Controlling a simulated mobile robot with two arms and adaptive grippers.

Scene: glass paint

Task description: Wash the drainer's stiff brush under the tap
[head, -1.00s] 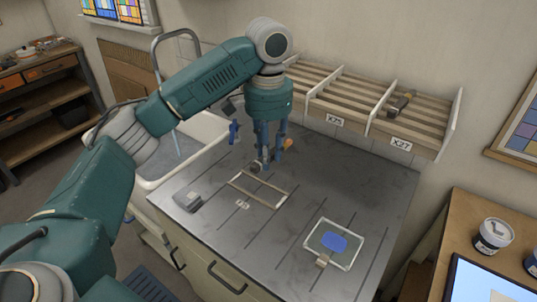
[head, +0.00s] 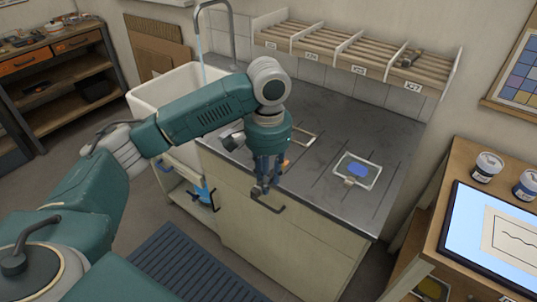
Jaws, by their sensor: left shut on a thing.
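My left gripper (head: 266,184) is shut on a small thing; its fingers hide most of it. An orange end (head: 286,163) shows beside the fingers, and I cannot tell whether this is the stiff brush. In the picture the gripper lies over the counter's front edge, right of the sink. A dark, brush-like thing (head: 410,57) lies on the slatted wall rack (head: 345,50). The tap (head: 228,25) arches over the white sink (head: 150,100), and a thin pale-blue stream (head: 200,48) falls from it. My right gripper is out of view.
A clear tray (head: 371,181) with a blue piece lies on the grey counter (head: 335,125). A light frame (head: 311,137) lies behind my gripper. A blue bottle (head: 205,194) shows below the sink. Jars (head: 487,166) and a lit screen (head: 490,240) stand at right.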

